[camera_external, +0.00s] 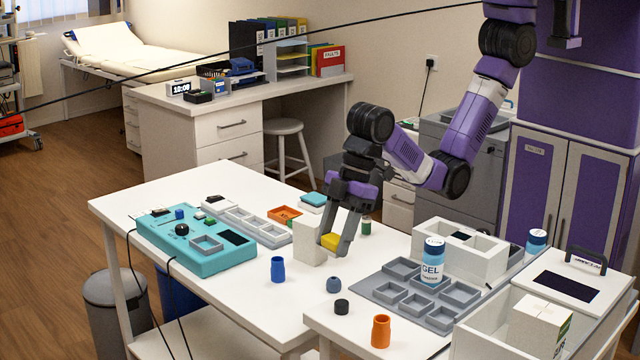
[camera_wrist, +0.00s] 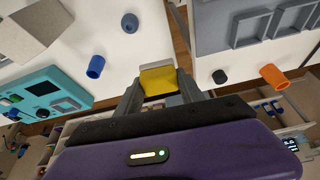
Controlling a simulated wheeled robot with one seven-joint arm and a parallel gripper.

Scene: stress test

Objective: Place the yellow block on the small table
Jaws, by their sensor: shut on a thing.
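My gripper (camera_external: 334,243) points down, with its two dark fingers shut on the yellow block (camera_external: 332,240). In the wrist view the yellow block (camera_wrist: 158,84) sits between the fingertips (camera_wrist: 160,90), its upper face pale. The block appears held above a white tabletop; its exact height is hard to tell. Two white tables stand close together: one on the left (camera_external: 240,295) with the turquoise panel, one on the right (camera_external: 375,310) with the grey tray. A gap between them shows in the wrist view. I cannot tell which one is the small table.
A white block (camera_external: 308,240) stands just left of my gripper. A blue cup (camera_external: 278,269), a blue-grey knob (camera_external: 334,284), a black cylinder (camera_external: 341,307) and an orange cup (camera_external: 381,331) stand nearby.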

